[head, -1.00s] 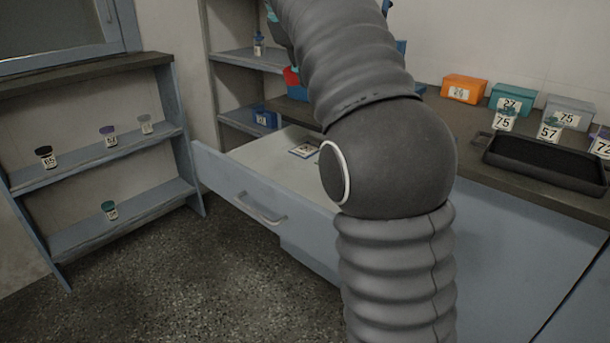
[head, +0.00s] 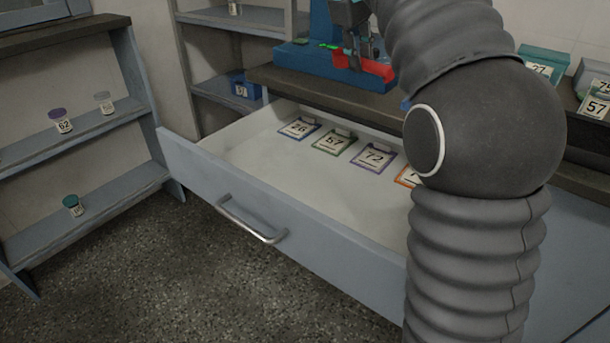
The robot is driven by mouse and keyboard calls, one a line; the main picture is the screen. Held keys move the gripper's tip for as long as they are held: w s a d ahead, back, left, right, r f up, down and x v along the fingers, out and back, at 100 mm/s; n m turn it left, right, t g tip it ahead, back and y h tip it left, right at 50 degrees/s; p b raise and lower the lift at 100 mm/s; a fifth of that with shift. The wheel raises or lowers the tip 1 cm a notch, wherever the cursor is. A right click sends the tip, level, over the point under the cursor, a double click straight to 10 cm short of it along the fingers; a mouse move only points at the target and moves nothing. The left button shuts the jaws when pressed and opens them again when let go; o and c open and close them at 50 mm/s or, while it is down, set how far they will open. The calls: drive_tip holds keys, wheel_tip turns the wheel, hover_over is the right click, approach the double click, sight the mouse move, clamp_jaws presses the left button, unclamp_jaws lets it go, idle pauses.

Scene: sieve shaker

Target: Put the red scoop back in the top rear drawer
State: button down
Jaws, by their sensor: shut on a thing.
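My gripper (head: 354,50) is at the top centre of the head view, shut on the red scoop (head: 378,69). The scoop is held above the dark worktop, in front of a blue apparatus; my arm hides part of the surroundings. A drawer (head: 230,190) with a metal handle stands pulled open below and in front of the worktop. Inside lie numbered cards in a row, including 76 (head: 299,128), 57 (head: 334,142) and 72 (head: 373,157). The front left of the drawer floor is bare. My arm covers the drawer's right end.
A blue apparatus (head: 300,55) stands on the worktop (head: 290,82) behind the scoop. A blue box (head: 245,88) sits on a back shelf. A left rack holds small labelled jars (head: 61,121). A teal box (head: 545,62) stands at right. The floor before the drawer is clear.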

drive_tip(key=s+a+f+n+g+y+b, duration=0.1)
drive_tip(key=s+a+f+n+y+b, duration=0.2)
drive_tip(key=a+f, duration=1)
drive_tip(key=b, duration=0.3)
hover_over(299, 175)
drive_tip(key=shift+h, duration=0.4)
drive_tip(key=f, duration=0.6)
drive_tip(key=shift+s+a, duration=0.2)
drive_tip(key=shift+s, duration=0.15)
drive_tip(key=shift+f+b, duration=0.45)
drive_tip(key=shift+f, duration=1.85)
drive_tip(key=shift+f, duration=0.1)
drive_tip(key=c, duration=1)
unclamp_jaws()
drive_tip(key=r+p, duration=0.1)
drive_tip(key=r, duration=0.3)
drive_tip(key=s+r+p, duration=0.1)
drive_tip(key=r, duration=0.3)
drive_tip(key=a+r+p, duration=0.1)
drive_tip(key=r, duration=0.3)
drive_tip(key=shift+s, duration=0.25)
